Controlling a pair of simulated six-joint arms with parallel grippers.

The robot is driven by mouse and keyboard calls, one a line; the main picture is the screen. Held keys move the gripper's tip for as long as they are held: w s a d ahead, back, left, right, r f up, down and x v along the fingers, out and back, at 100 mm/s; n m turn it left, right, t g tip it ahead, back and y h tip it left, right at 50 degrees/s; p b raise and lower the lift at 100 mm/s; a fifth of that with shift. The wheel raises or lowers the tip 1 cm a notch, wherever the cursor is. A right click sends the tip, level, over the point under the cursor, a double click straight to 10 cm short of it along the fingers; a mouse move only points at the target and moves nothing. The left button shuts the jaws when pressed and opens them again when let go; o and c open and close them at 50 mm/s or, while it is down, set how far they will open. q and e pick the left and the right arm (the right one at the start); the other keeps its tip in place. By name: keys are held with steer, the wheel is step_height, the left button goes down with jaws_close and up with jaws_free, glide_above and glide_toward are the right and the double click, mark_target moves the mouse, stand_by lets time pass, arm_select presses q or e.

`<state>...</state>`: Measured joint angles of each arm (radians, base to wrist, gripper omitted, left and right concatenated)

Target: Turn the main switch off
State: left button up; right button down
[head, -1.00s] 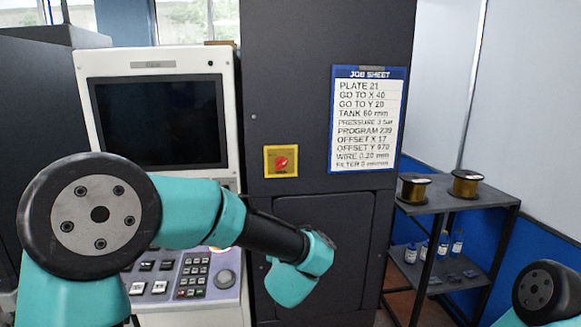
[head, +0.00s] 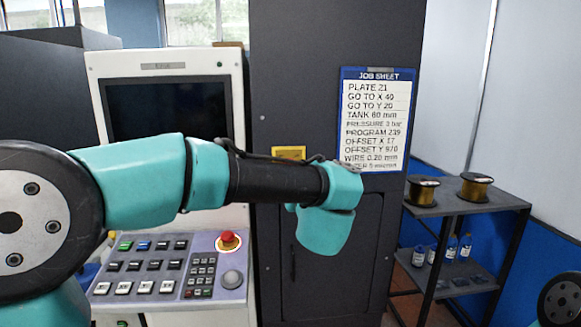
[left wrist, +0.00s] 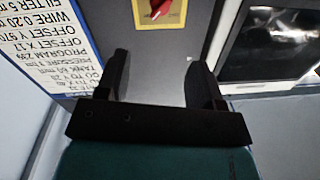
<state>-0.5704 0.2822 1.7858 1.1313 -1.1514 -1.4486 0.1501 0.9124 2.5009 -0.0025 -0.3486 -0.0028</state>
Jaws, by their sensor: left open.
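The main switch is a red rotary knob (left wrist: 160,7) on a yellow plate (left wrist: 143,22) on the dark cabinet. In the head view only the upper strip of the yellow plate (head: 289,152) shows, because my left arm covers the rest and the knob. In the left wrist view the knob is at the top edge, partly cut off. My left gripper (left wrist: 158,60) is open and empty, its fingers apart, with the switch beyond the fingertips and not touched. The head view hides its fingers behind my wrist. My right gripper is not in view.
A control panel (head: 120,302) with several buttons and a red mushroom button (head: 228,240) lies below the monitor (head: 165,105). A job sheet (head: 377,120) hangs right of the switch. A shelf (head: 445,207) with spools and bottles stands at the right.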

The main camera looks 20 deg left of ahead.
arm_select(q)
steer(key=x, duration=1.5)
steer(key=shift+w+a, duration=0.1)
steer(key=shift+a, duration=0.05)
steer(key=shift+c, duration=0.2)
steer(key=c, duration=0.8)
steer(key=shift+c, duration=0.2)
steer(key=shift+n, duration=0.4)
steer(key=n, duration=0.8)
steer(key=shift+n+g+h, duration=0.3)
steer(key=n, duration=0.4)
steer(key=shift+a+r+n+h, duration=0.15)
steer(key=shift+n+h, duration=0.15)
steer(key=shift+n, duration=1.7)
